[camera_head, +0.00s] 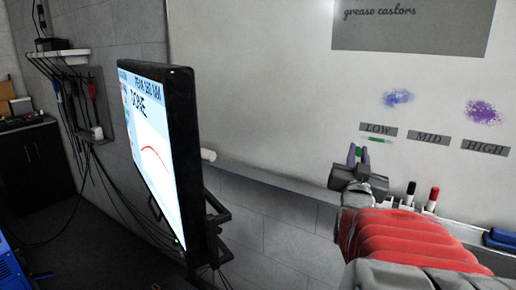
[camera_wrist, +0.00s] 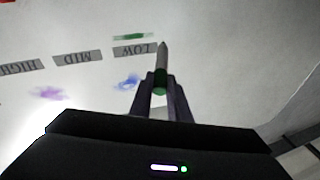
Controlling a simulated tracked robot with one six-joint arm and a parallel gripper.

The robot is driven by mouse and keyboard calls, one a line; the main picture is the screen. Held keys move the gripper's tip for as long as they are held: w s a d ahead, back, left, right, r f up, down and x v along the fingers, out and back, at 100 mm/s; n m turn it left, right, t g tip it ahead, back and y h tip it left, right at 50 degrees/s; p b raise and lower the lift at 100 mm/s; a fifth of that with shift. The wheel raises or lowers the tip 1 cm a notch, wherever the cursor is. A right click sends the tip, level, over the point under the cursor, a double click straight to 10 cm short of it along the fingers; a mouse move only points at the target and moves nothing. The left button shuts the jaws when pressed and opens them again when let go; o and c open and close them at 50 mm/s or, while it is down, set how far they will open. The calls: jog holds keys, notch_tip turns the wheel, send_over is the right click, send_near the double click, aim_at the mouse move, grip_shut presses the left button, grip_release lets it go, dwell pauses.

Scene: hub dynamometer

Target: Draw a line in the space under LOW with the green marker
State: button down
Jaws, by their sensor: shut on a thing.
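The whiteboard (camera_head: 290,90) carries a grey LOW label (camera_head: 378,129), which shows upside down in the wrist view (camera_wrist: 135,50). A short green line (camera_head: 380,140) is on the board just under LOW; it also shows in the wrist view (camera_wrist: 133,36). My gripper (camera_head: 358,154) is shut on the green marker (camera_wrist: 161,60), in front of the board and left of the LOW label in the head view. The marker points toward the board, its tip near the label's edge in the wrist view. I cannot tell whether the tip touches the board.
MID (camera_head: 428,139) and HIGH (camera_head: 486,147) labels are right of LOW, with blue (camera_head: 397,97) and purple (camera_head: 482,112) smudges above. Black (camera_head: 410,190) and red (camera_head: 433,195) capped markers stand on the ledge near a blue eraser (camera_head: 500,238). A monitor (camera_head: 165,150) juts out left.

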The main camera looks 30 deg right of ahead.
jog(key=shift+w+d, duration=0.35)
jog(key=shift+d, duration=0.55)
jog(key=shift+w+d, duration=0.4)
jog(key=shift+d, duration=0.55)
jog(key=shift+w+d, duration=0.35)
jog(key=shift+d, duration=0.55)
jog(key=shift+w+d, duration=0.4)
jog(key=shift+d, duration=0.4)
jog(key=shift+s, duration=0.15)
jog(key=shift+s+d, duration=0.2)
jog(key=shift+s, duration=0.45)
dwell(0.3)
jog(key=shift+s+d, duration=0.35)
jog(key=shift+s, duration=0.25)
